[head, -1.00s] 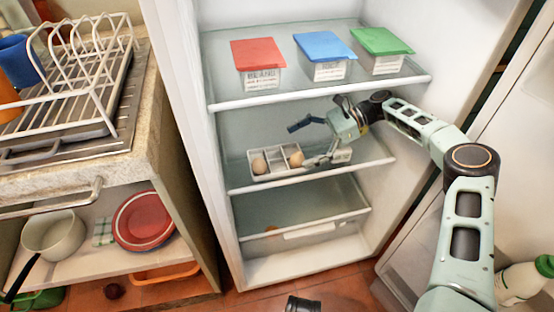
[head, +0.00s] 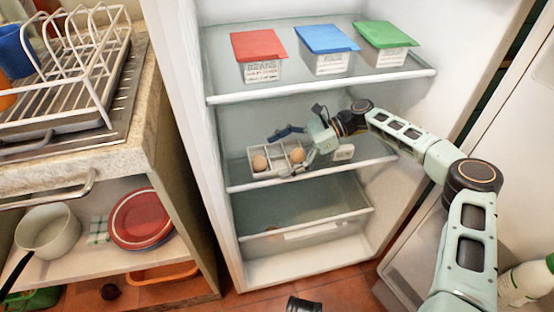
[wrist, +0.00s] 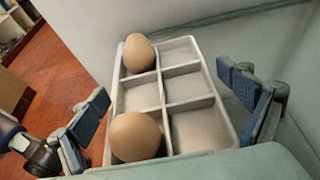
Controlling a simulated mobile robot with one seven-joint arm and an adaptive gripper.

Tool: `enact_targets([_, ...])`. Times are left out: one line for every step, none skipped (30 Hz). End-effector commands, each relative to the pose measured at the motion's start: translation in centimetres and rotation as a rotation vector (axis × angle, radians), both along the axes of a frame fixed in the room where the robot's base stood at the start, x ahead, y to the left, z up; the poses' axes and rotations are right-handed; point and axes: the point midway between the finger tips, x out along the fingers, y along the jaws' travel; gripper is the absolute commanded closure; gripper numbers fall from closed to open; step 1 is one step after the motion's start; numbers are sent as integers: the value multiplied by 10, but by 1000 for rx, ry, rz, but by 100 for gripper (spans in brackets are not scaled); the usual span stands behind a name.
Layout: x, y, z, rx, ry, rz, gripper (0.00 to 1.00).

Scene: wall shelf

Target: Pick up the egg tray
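The egg tray (head: 279,159) is a white tray on the fridge's middle shelf. In the wrist view the tray (wrist: 183,95) shows six-part dividers, with one brown egg (wrist: 138,53) at its far left and another egg (wrist: 135,137) at its near left; the other compartments seen are empty. My gripper (head: 284,153) reaches in from the right over the tray. In the wrist view my gripper (wrist: 165,90) is open, with one blue-padded finger on each side of the tray. Whether either finger touches the tray I cannot tell.
A small white labelled thing (head: 343,153) sits right of the gripper. Tubs with red (head: 258,44), blue (head: 326,38) and green (head: 386,34) lids stand on the shelf above. That shelf's front edge (head: 320,86) passes above my gripper. The fridge's left wall is close to the tray.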

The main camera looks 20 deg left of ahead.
Motion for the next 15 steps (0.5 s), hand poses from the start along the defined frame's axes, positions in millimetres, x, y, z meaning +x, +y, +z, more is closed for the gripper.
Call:
enact_targets([0,0,0,0,0,0,14])
enact_targets([0,0,0,0,0,0,18])
enact_targets([0,0,0,0,0,0,22])
enact_targets([0,0,0,0,0,0,25])
enact_targets([0,0,0,0,0,0,29])
enact_targets([0,0,0,0,0,0,33])
enact_targets([0,0,0,0,0,1,36])
enact_targets([0,0,0,0,0,0,40])
enact_targets([0,0,0,0,0,1,44])
enact_targets([0,0,1,0,-1,0,46])
enact_targets([0,0,1,0,-1,0,46])
enact_targets([0,0,1,0,-1,0,46])
enact_targets([0,0,1,0,-1,0,46])
enact_targets([0,0,1,0,-1,0,46])
enact_targets([0,0,1,0,-1,0,46])
